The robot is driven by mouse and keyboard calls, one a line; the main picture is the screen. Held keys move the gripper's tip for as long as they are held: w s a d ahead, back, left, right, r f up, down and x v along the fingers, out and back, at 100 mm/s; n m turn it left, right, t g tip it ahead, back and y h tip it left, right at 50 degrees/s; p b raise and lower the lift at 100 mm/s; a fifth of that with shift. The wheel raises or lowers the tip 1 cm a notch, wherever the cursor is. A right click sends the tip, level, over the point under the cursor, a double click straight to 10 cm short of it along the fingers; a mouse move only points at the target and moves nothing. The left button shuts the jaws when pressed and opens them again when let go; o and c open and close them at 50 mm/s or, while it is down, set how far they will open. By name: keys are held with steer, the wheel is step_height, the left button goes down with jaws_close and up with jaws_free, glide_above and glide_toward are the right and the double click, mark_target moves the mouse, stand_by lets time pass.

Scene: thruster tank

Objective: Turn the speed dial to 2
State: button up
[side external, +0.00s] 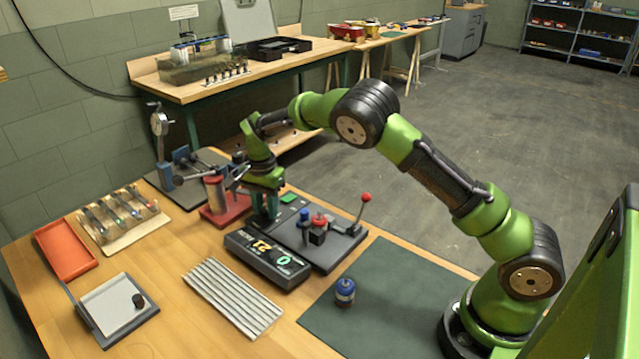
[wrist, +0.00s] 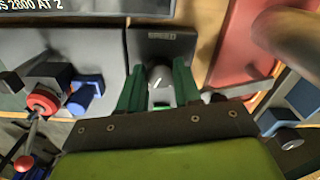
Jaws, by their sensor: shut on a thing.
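The control console (side external: 330,257) is a dark box on the bench, with a front display (side external: 268,258) showing yellow and green figures. The speed dial (wrist: 160,76) is a grey knob beside the SPEED label in the wrist view. My gripper (side external: 265,212) reaches down onto the console's far left part; its green fingers (wrist: 159,88) are shut on the dial, one on each side. In the side view the fingers hide the dial. The dial's pointer and number marks are not readable.
A red-capped knob (side external: 319,221), a blue knob (side external: 305,214) and a red-tipped lever (side external: 366,197) rise from the console close to my gripper. A red-based stand (side external: 222,213) is just left. The green mat (side external: 385,310) is mostly clear, with a blue jar (side external: 345,292).

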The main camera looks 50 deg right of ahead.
mark_target(266, 209)
steer(key=shift+r, duration=0.1)
steer(key=o, duration=1)
steer(key=shift+o, duration=0.2)
step_height(266, 209, up, 17)
steer(key=shift+w, duration=0.1)
steer(key=s+a+r+n+t+y, duration=0.1)
steer(key=s+n, duration=0.4)
steer(key=s, duration=1)
steer(key=s+r+n+t+y, duration=0.1)
steer(key=s+r+n+t, duration=0.2)
steer(key=s, duration=1.2)
steer(key=n+t, duration=0.3)
steer(key=shift+s+a+r, duration=0.15)
steer(key=shift+a, duration=0.25)
